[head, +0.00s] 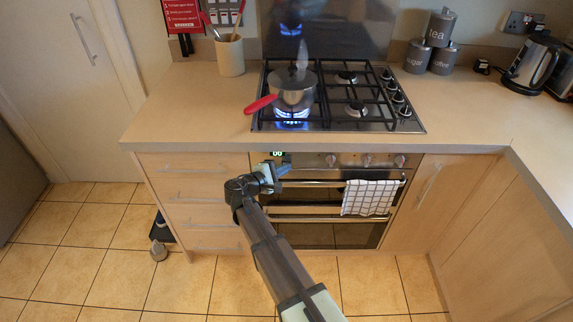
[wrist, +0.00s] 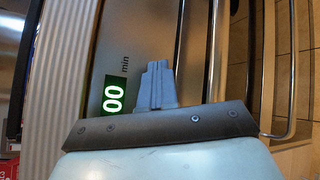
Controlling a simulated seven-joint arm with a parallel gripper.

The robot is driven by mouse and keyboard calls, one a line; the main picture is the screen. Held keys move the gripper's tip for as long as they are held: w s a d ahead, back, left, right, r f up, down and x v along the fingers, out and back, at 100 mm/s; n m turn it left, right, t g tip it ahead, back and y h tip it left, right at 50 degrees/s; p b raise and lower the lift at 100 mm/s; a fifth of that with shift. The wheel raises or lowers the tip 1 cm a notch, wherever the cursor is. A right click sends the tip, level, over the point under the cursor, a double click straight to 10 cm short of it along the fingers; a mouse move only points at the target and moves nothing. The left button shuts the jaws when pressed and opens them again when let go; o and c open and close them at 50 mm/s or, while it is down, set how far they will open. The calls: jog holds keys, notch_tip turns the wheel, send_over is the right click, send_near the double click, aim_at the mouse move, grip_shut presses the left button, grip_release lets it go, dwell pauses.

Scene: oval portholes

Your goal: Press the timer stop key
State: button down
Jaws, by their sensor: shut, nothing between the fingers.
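The oven's timer display (wrist: 114,99) shows green-white digits "00" beside the word "min" in the wrist view, where the panel looks turned on its side. It also shows small and green in the head view (head: 277,153), at the left of the oven's control panel (head: 310,160). My gripper (wrist: 157,66) is shut and empty, its grey fingertips pointing toward the panel close by the display. In the head view my gripper (head: 286,169) is in front of the panel, just below the display. I cannot make out the stop key; my fingers may hide it.
Oven handle bars (wrist: 210,50) run close beside my fingers, and a checked towel (head: 369,197) hangs from one. A pan (head: 293,88) with a red handle sits over a lit blue flame on the hob above. The tiled floor (head: 100,270) at left is mostly open.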

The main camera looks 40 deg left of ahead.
jog(key=shift+s, duration=0.1)
jog(key=shift+s+d, duration=0.5)
jog(key=shift+d, duration=0.1)
jog(key=s+d, duration=0.3)
jog(key=shift+s+d, duration=0.3)
dwell(0.4)
jog(key=shift+m, duration=0.3)
dwell(0.6)
